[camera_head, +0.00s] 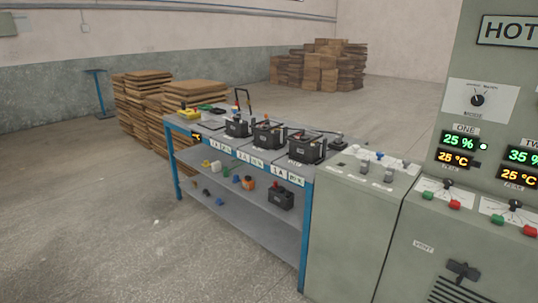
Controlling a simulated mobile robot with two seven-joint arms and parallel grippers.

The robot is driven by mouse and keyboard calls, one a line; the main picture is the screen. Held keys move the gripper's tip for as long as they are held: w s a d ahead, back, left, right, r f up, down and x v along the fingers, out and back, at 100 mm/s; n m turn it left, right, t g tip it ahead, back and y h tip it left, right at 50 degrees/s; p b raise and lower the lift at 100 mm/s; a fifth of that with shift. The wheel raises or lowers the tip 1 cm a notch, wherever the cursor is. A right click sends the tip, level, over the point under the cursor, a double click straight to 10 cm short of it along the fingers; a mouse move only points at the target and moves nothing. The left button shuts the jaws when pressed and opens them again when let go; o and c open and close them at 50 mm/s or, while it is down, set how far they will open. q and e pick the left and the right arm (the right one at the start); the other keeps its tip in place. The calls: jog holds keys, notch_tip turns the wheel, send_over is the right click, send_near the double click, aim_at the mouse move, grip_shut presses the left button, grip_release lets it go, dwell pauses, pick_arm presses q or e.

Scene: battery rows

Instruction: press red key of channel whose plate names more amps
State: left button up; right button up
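A grey-green cabinet at the right has a channel marked ONE, with a red key (454,204) and a green key (428,195) under its displays, which read 25 % (459,141) and 25 °C (453,158). A second channel, cut by the right edge, has a red key (530,230) and a green key (497,219); its displays read 35 % and 25 °C. I cannot make out an amps plate on the cabinet. White plates (278,172) line the bench's front edge; the nearest seems to read "1 A", the others are too small to read surely. Neither gripper is in view.
A blue-framed bench (240,217) holds several black batteries (305,148), with small items on its lower shelf. A low cabinet (350,232) with small knobs stands between bench and tall cabinet. Stacked cardboard (140,105) and boxes (320,68) stand behind. The front-left floor is clear.

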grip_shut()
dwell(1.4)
